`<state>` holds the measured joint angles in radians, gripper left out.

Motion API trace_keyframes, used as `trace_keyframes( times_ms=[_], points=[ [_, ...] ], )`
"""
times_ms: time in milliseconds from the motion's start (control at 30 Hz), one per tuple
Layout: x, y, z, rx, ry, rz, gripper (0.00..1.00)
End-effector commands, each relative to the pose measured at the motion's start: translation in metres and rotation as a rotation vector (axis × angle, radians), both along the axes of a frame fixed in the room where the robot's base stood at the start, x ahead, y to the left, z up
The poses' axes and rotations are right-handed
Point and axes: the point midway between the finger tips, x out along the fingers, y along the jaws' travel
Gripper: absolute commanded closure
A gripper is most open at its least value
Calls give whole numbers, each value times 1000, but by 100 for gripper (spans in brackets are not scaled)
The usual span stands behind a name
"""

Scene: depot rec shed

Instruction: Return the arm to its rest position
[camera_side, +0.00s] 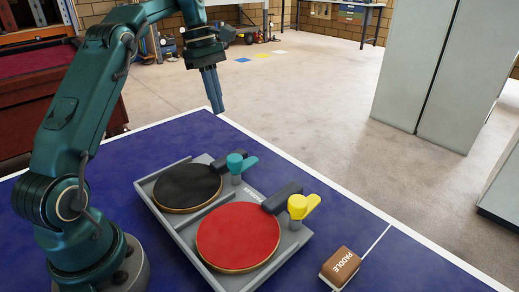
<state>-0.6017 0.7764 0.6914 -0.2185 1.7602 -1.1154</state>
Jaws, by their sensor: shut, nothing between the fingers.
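My gripper (214,92) hangs from my teal arm above the far edge of the blue table. Its fingers point down and are shut with nothing between them. It is apart from everything on the table. My arm rises from its base at the left and bends over at the top.
A grey tray (202,213) on the blue table (165,141) holds a black paddle (187,186) and a red paddle (238,237). A teal clamp (240,164) and a yellow clamp (300,207) stand by the handles. A brown block (341,267) labelled "PADDLE" sits at right.

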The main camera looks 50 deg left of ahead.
Motion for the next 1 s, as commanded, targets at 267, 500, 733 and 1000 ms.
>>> trace_keyframes(
  times_ms=[267,500,733,1000],
  points=[
    [-15,-65,68,91,-125,-171,100],
    [-58,-120,94,191,-252,-445,100],
    [-109,-154,87,310,-380,-769,100],
    [-163,-171,40,471,-499,-1194,100]
  ],
)
